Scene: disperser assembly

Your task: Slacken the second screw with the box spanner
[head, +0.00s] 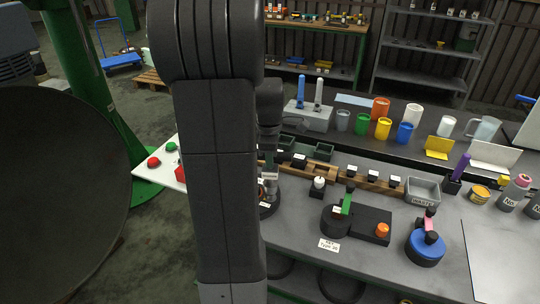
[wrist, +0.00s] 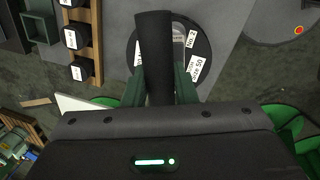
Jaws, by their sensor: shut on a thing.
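My gripper (wrist: 160,92) is shut on a black cylindrical handle, which I take to be the box spanner (wrist: 153,45). In the wrist view the spanner points away from me over a round dark part (wrist: 202,50) with white labels, one reading "No. 2". I cannot tell whether the spanner's end touches the part. No screw shows; the spanner and fingers cover part of the round part. In the head view my arm hides most of this spot, and only the right edge of the round part (head: 270,208) shows beside it.
A wooden rack of black-capped pots (wrist: 75,40) is left of the round part; it also shows in the head view (head: 372,180). A black stand with a green-handled piece (head: 347,205) and a blue round pot (head: 425,248) are further right. Coloured cups (head: 383,128) stand behind.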

